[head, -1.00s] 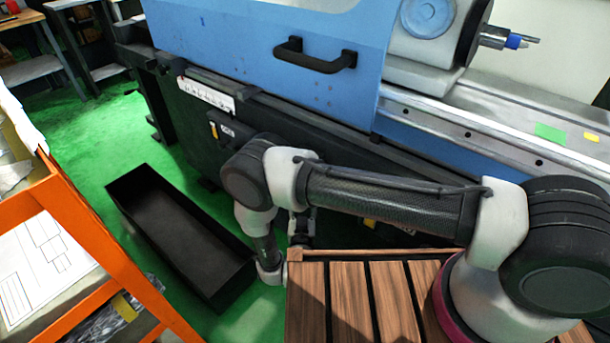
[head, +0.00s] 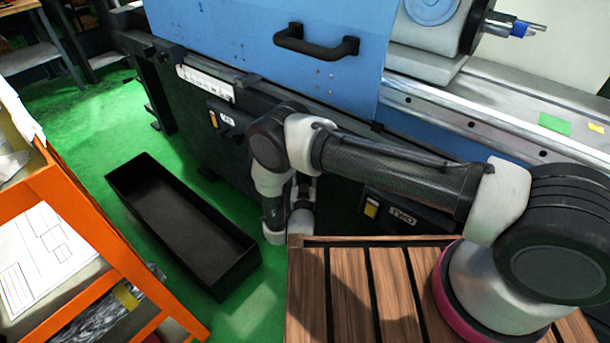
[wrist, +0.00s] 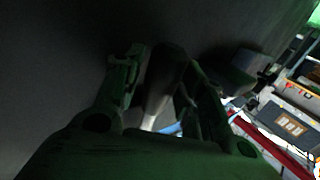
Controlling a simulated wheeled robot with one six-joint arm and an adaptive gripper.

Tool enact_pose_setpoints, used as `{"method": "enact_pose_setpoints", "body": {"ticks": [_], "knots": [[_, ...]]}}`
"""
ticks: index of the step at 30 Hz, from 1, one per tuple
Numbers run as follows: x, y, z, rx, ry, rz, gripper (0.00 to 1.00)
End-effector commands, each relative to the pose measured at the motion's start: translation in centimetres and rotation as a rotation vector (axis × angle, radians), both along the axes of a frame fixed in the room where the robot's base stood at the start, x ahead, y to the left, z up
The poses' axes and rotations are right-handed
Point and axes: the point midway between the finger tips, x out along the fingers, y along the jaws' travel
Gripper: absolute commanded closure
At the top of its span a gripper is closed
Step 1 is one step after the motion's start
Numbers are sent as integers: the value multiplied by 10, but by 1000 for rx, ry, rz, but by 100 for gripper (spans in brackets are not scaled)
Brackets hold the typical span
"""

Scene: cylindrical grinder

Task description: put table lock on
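In the wrist view, my gripper (wrist: 162,85) has its two fingers apart. A pale, rounded, lever-like piece (wrist: 158,88) shows between them; the picture is too dark to tell whether the fingers touch it or whether it is the table lock. In the head view my arm reaches left along the front of the blue grinder (head: 270,75), and my gripper is hidden behind my wrist links. Two dark boxes with yellow tags are on the dark machine front: one on the left (head: 226,120) and one marked TWO (head: 400,213) on the right.
A long black open bin (head: 113,178) stands on the green floor (head: 255,310) to the left. An orange rack (head: 85,215) is at the far left. A wooden slatted surface (head: 345,290) lies under my arm. A black door handle (head: 316,42) sticks out above.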

Motion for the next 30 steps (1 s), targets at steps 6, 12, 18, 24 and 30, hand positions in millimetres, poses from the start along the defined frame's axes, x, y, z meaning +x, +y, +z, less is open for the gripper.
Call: {"method": "enact_pose_setpoints", "body": {"ticks": [6, 12, 18, 24, 30], "knots": [[0, 0, 0, 0, 0, 0, 100], [-1, 0, 0, -3, 2, 0, 100], [-4, -4, 1, -45, 35, 0, 100], [-11, -13, 2, -139, 111, 0, 100], [-18, -23, 5, -251, 199, -1, 100]]}}
